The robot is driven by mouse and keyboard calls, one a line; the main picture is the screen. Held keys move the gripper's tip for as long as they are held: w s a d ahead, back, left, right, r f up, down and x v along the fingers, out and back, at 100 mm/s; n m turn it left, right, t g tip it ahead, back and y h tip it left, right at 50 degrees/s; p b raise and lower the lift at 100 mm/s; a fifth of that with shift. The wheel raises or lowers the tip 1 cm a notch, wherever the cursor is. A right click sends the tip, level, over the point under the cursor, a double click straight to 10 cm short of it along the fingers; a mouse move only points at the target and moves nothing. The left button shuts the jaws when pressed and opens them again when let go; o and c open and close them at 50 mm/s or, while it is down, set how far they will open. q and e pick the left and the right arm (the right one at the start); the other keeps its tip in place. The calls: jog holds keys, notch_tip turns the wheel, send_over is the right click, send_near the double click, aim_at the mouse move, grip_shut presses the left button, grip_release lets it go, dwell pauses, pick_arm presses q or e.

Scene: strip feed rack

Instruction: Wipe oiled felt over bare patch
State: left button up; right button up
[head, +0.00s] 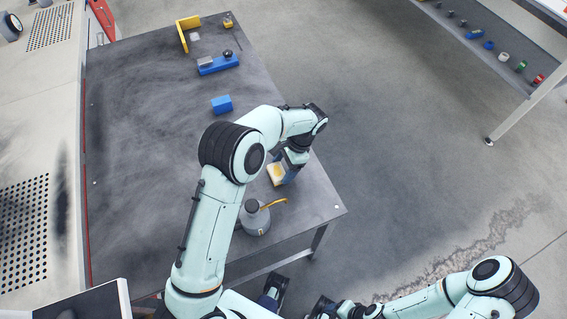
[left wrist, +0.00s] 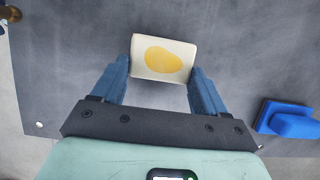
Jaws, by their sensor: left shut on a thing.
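My left gripper (head: 285,166) is shut on a cream felt pad (head: 277,175) with a yellow oil stain on its face. In the left wrist view the felt (left wrist: 163,60) sits between the two blue fingers of the left gripper (left wrist: 162,68). The felt is over the right side of the dark tabletop (head: 150,150); I cannot tell whether it touches the surface. The tabletop shows cloudy smears, but I cannot pick out a distinct bare patch. My right arm comes in at the bottom right, its gripper (head: 318,307) partly cut off by the lower edge.
A grey oil can (head: 257,221) with a yellow spout stands near the table's front. A blue block (head: 222,104), a blue fixture (head: 218,65) and a yellow angle piece (head: 186,36) sit farther back. Open floor (head: 400,150) lies right of the table.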

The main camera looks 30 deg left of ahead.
pick_arm(q)
jog(key=shift+f, duration=0.6)
dwell(0.5)
